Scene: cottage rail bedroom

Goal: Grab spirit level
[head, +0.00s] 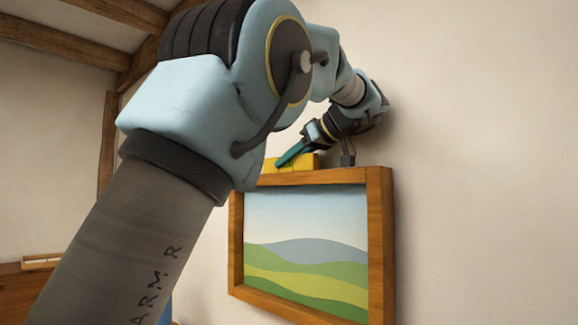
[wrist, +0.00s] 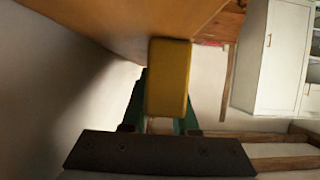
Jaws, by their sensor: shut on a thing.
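The yellow spirit level (head: 304,162) is at the top edge of the wooden picture frame (head: 380,235) on the wall. My gripper (head: 290,154), with teal fingers, reaches down to it from the upper right in the head view. In the wrist view the yellow level (wrist: 168,78) shows end-on, with a green finger on each side. The gripper is shut on the level. I cannot tell whether the level still touches the frame's top. Part of the level is hidden by the fingers and my arm.
The framed landscape hangs on a plain pale wall (head: 480,180) close beside my gripper. A wooden piece of furniture (head: 20,290) stands at the lower left. The wrist view shows a white cabinet (wrist: 270,60) farther off. The wall right of the frame is bare.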

